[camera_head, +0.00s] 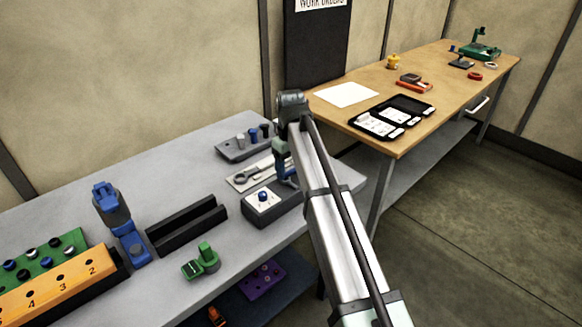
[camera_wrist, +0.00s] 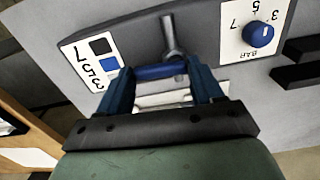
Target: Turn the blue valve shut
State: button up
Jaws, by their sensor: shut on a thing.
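The blue valve handle (camera_wrist: 158,72) shows in the wrist view as a bar lying across between my two fingers. A grey metal stem (camera_wrist: 171,34) runs from it towards the top of the picture. My gripper (camera_wrist: 160,80) is shut on the handle, one blue finger at each end. In the head view my gripper (camera_head: 288,176) is low over the right end of the dark grey valve box (camera_head: 273,212). My arm and gripper hide most of the valve there.
A blue knob (camera_wrist: 258,34) on a white numbered plate sits beside the valve; it also shows in the head view (camera_head: 262,195). A white label (camera_wrist: 92,60) lies on the other side. A wrench tray (camera_head: 244,178) and a black channel block (camera_head: 187,224) stand nearby on the grey bench.

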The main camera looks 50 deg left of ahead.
aim_at(290, 171)
jog(key=shift+n, duration=0.5)
jog(key=o, duration=1.1)
jog(key=shift+c, duration=0.2)
notch_tip(290, 171, up, 14)
jog(key=shift+f, duration=0.1)
dwell(0.4)
